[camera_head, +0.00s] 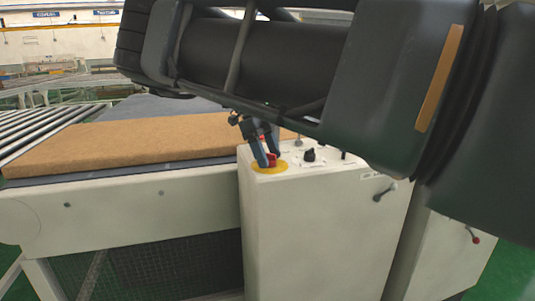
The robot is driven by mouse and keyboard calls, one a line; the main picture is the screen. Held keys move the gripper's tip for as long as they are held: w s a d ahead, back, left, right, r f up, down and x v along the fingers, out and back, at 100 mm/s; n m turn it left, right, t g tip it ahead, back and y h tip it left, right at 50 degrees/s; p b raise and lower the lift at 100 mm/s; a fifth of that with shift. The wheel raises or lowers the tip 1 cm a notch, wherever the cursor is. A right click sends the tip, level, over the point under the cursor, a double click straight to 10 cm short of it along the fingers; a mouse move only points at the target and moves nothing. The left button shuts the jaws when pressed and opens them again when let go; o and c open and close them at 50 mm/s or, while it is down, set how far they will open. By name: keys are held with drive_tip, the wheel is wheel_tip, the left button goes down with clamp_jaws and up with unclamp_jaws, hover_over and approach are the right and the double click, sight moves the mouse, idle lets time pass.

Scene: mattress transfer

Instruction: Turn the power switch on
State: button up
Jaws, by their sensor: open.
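My gripper (266,160) is open and points down at the top left corner of a white control box (310,230). Its fingertips are at a red knob (272,160) on a round yellow plate (269,168), and they partly cover it. I cannot tell whether the fingers touch the knob. A black knob (309,155) stands on the same top, a little right of the gripper and clear of it. A smaller black switch (344,154) is farther right. I cannot read the labels, so I cannot tell which one is the power switch.
My arm fills the upper right and hides the back of the box. A brown mattress (120,140) lies on the conveyor to the left, beside rows of rollers (30,125). Two small levers (385,193) (472,235) stick out of the white front panels.

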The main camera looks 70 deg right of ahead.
drive_tip(key=c, duration=1)
drive_tip(key=shift+r+m+p, duration=0.1)
drive_tip(key=shift+m+p, duration=0.2)
drive_tip(key=shift+p, duration=0.1)
drive_tip(key=m+y+p, duration=0.1)
drive_tip(key=m+p, duration=0.1)
drive_tip(key=shift+d+m, duration=0.1)
drive_tip(key=shift+m, duration=0.3)
drive_tip(key=m+y+p, duration=0.1)
drive_tip(key=m, duration=0.1)
drive_tip(key=m+t+y+p, duration=0.1)
drive_tip(key=m, duration=0.2)
drive_tip(key=shift+s+d+t, duration=0.1)
drive_tip(key=shift+t, duration=0.2)
drive_tip(key=m, duration=0.2)
drive_tip(key=m+t+p, duration=0.1)
drive_tip(key=m, duration=0.2)
drive_tip(key=shift+s+t+y, duration=0.1)
drive_tip(key=shift+t+y, duration=0.2)
drive_tip(key=shift+y, duration=0.1)
drive_tip(key=shift+s+d+m+t+p, duration=0.1)
drive_tip(key=shift+m+t+p, duration=0.6)
drive_tip(key=shift+m, duration=1.5)
